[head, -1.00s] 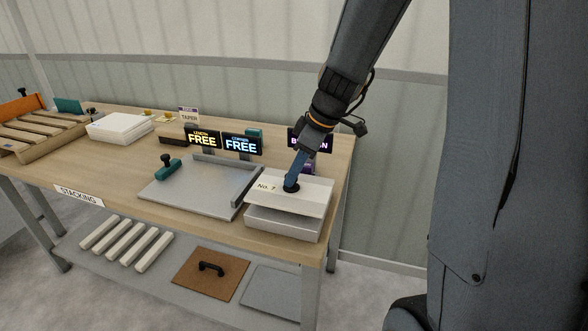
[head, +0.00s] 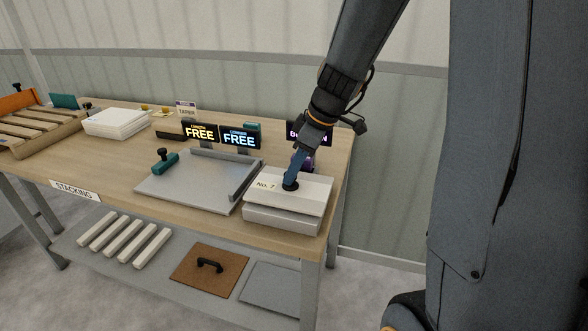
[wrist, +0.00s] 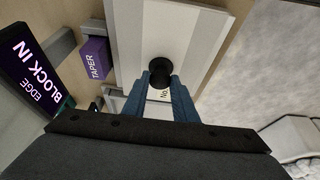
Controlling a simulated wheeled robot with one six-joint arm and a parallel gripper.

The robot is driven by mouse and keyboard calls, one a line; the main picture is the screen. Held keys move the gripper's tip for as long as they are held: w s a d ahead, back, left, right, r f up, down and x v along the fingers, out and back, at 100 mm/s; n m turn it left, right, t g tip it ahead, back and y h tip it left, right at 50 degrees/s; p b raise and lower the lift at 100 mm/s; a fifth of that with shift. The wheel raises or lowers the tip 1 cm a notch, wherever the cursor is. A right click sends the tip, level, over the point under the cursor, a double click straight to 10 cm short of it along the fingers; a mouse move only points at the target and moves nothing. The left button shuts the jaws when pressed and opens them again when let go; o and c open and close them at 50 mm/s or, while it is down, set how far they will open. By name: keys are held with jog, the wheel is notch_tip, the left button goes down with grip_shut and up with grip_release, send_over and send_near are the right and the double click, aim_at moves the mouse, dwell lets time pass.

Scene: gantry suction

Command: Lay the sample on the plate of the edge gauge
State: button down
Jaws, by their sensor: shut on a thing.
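The sample is a flat white panel marked No. 7 (head: 312,187) with a black knob on top. In the head view it lies over a light grey block (head: 282,219) at the table's right end. I cannot tell whether they touch. My gripper (head: 291,184) points down and is shut on the sample's knob; the wrist view shows the blue fingers around the knob (wrist: 161,70). The edge gauge's sign (wrist: 30,78) reads EDGE BLOCK IN. A purple block marked TAPER (wrist: 93,58) is beside the sample. The gauge's plate cannot be told apart clearly.
Left of the sample is a grey plate (head: 185,190) with a raised rail, a teal-handled piece (head: 164,163) and two FREE signs (head: 201,134). White panels (head: 115,122) and a slatted rack (head: 40,125) stand further left. Bare wood (head: 105,167) lies along the front.

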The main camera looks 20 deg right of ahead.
jog(key=shift+f+b, duration=0.35)
jog(key=shift+b, duration=0.1)
jog(key=c, duration=1.4)
grip_release()
jog(key=shift+o, duration=0.2)
